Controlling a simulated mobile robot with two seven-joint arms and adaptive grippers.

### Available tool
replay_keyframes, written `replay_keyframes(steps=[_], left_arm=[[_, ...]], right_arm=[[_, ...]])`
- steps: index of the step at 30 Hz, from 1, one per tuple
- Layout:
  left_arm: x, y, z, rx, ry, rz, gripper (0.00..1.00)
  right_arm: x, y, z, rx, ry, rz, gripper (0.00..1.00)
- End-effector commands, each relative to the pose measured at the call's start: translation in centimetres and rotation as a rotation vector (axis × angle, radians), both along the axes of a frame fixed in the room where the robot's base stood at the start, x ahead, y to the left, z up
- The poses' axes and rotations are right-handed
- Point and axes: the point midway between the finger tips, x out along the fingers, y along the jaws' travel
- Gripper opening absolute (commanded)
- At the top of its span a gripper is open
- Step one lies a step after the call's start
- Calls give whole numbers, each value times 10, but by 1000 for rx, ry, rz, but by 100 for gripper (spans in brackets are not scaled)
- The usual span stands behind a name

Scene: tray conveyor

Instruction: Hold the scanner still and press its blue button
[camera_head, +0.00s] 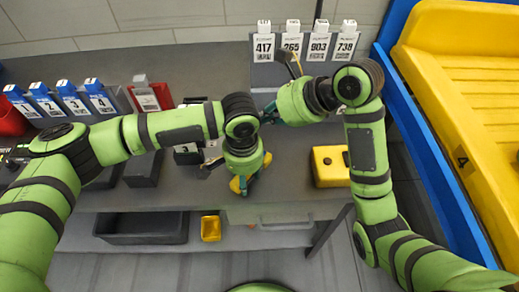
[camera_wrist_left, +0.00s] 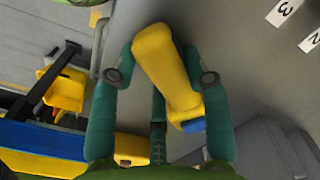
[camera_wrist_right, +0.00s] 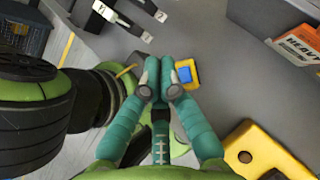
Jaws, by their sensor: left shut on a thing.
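The yellow scanner (camera_wrist_left: 165,65) is held between the fingers of my left gripper (camera_wrist_left: 160,75), its blue button (camera_wrist_left: 193,126) showing at its lower end in the left wrist view. In the head view my left gripper (camera_head: 243,184) points down above the table's front part, with bits of yellow showing around it. My right gripper (camera_wrist_right: 160,65) is shut and empty, its fingertips together. A blue square on a small yellow piece (camera_wrist_right: 185,73) shows just beyond those tips; I cannot tell the gap. In the head view my right gripper (camera_head: 270,113) is behind the left one.
A yellow box (camera_head: 330,167) sits on the table at right. Numbered tags (camera_head: 290,45) stand along the back, and blue-topped numbered tags (camera_head: 62,100) stand at left. A yellow tray stack (camera_head: 450,80) in a blue frame is at far right. My arms are close together mid-table.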

Motion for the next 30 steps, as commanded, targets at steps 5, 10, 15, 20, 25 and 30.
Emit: replay_keyframes(steps=[5, 10, 15, 20, 25, 30], left_arm=[[0, 0, 0, 0, 0, 0, 5], [0, 0, 0, 1, -1, 1, 5], [0, 0, 0, 1, -1, 1, 5], [0, 0, 0, 0, -1, 1, 5], [0, 0, 0, 0, -1, 1, 5], [0, 0, 0, 0, -1, 1, 5]], right_arm=[[0, 0, -6, -2, 1, 1, 0], [-1, 0, -24, -3, 3, 1, 0], [-1, 0, -50, -3, 4, 4, 0], [0, 0, -70, -2, 3, 2, 0], [0, 0, -83, -2, 1, 3, 0], [0, 0, -88, -1, -1, 3, 0]])
